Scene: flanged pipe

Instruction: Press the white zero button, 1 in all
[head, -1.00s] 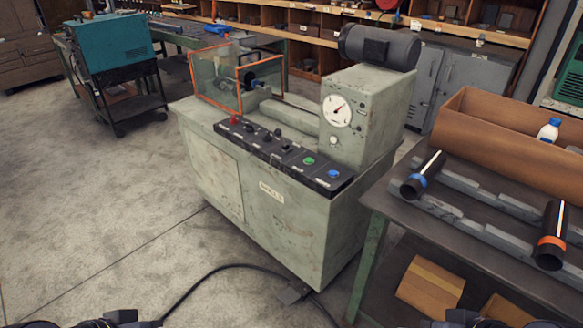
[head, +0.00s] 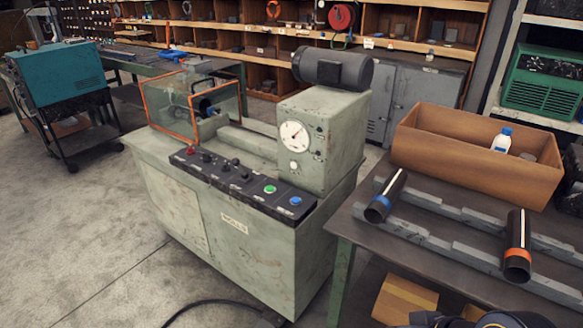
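A small white round button (head: 293,165) sits on the front of the machine's grey-green headstock (head: 322,150), just below the white dial gauge (head: 294,136) with its red needle. Nothing touches the button. Dark parts of my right arm or gripper (head: 505,320) show at the bottom right edge, well apart from the machine. Its fingers cannot be made out. My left gripper is out of view.
A black control panel (head: 240,184) with red, green and blue buttons runs along the machine's front. An orange-framed clear guard (head: 172,112) stands at its left. A table (head: 450,252) with rails and two pipes stands at right. Floor is open in front left.

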